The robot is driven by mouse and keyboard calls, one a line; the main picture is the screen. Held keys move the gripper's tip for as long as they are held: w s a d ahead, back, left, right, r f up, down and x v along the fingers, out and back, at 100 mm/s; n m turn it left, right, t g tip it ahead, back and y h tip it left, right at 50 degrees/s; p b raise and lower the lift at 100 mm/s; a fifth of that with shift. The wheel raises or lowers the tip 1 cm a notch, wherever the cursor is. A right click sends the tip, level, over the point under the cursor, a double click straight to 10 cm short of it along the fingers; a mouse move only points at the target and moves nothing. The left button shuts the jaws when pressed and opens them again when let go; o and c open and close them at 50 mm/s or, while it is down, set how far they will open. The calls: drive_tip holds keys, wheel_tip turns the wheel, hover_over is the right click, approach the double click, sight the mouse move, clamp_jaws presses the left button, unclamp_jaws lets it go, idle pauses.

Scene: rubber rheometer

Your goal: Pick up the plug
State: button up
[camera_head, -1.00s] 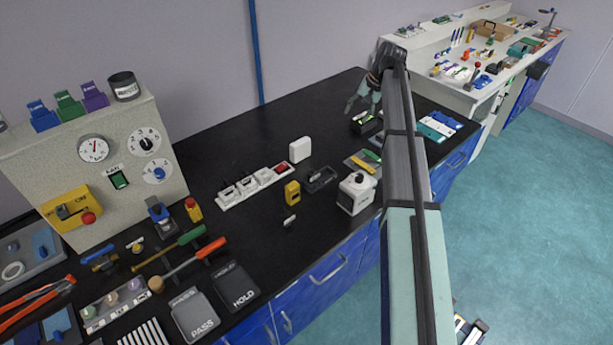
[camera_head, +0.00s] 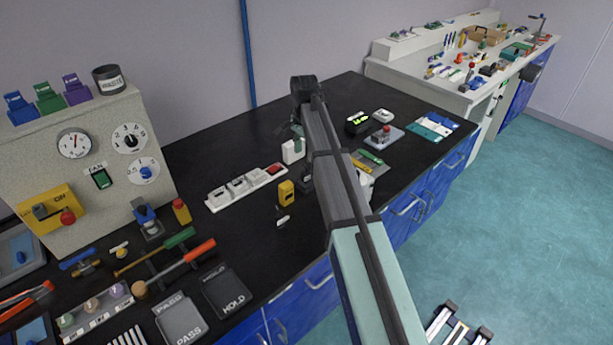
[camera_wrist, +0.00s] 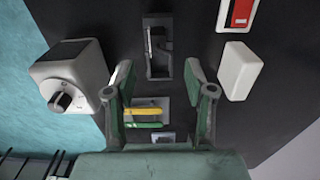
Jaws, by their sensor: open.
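No object is plainly recognisable as the plug. A small pale and dark piece (camera_head: 283,219) lies on the black bench in front of the yellow meter (camera_head: 286,192) and may be it; it is too small to tell. In the wrist view a dark holder (camera_wrist: 158,60) with a grey part in it lies ahead, between and beyond my fingertips. My gripper (camera_wrist: 158,72) is open and empty above the bench. In the head view the gripper is mostly hidden behind my arm, near the white block (camera_head: 291,151), which also shows in the wrist view (camera_wrist: 240,72).
A white power strip (camera_head: 235,190) with a red switch lies to the left. In the wrist view, a white box with a black knob (camera_wrist: 70,75) stands left of my fingers, and yellow and green tools (camera_wrist: 143,112) lie below. The bench's front edge is close.

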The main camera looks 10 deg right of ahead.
sight(307, 172)
wheel_tip(307, 172, down, 5)
drive_tip(key=shift+r+p, duration=0.1)
drive_tip(key=shift+p, duration=0.3)
drive_tip(key=shift+d+f+p, duration=0.2)
drive_tip(key=shift+f+p, duration=0.3)
drive_tip(key=shift+f, duration=0.85)
drive_tip(key=shift+d+f+p, duration=0.2)
drive_tip(key=shift+f+p, duration=0.3)
drive_tip(key=shift+f, duration=0.85)
drive_tip(key=shift+c, duration=0.3)
clamp_jaws()
